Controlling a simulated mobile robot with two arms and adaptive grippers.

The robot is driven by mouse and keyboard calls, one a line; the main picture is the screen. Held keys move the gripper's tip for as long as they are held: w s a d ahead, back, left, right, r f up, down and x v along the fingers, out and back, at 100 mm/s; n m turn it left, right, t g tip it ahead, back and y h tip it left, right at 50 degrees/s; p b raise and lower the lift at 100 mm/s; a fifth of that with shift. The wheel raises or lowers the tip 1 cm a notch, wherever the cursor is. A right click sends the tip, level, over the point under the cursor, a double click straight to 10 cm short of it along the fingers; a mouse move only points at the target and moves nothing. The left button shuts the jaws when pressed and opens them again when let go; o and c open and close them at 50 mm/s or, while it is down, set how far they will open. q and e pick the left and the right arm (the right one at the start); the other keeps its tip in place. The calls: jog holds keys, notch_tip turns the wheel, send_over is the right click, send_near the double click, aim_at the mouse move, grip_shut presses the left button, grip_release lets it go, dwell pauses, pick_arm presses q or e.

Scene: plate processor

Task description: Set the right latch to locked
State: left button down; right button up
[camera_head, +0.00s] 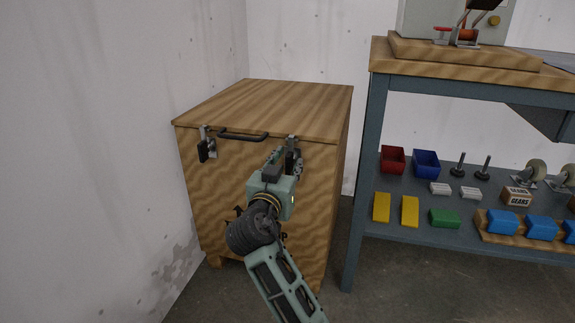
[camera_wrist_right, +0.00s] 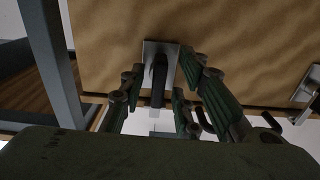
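The right latch (camera_head: 293,142) is a metal plate with a dark lever, on the front of a wooden chest near the lid's right end. My right gripper (camera_head: 282,161) is in front of it and hides part of it. In the right wrist view, the latch plate (camera_wrist_right: 154,50) is ahead and its black lever (camera_wrist_right: 158,84) lies between the fingers of my right gripper (camera_wrist_right: 162,88). The fingers are apart, one on each side of the lever, with gaps visible. Whether a finger touches the latch is unclear. My left gripper is in no view.
The wooden chest (camera_head: 270,105) stands by the left wall. A left latch (camera_head: 205,147) and black handle (camera_head: 242,135) are on its front. At right, a workbench (camera_head: 365,180) has bins and parts on its lower shelf. Floor shows between chest and bench.

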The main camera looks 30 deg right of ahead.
jog(key=v, duration=1.1)
jog(key=shift+a, duration=0.25)
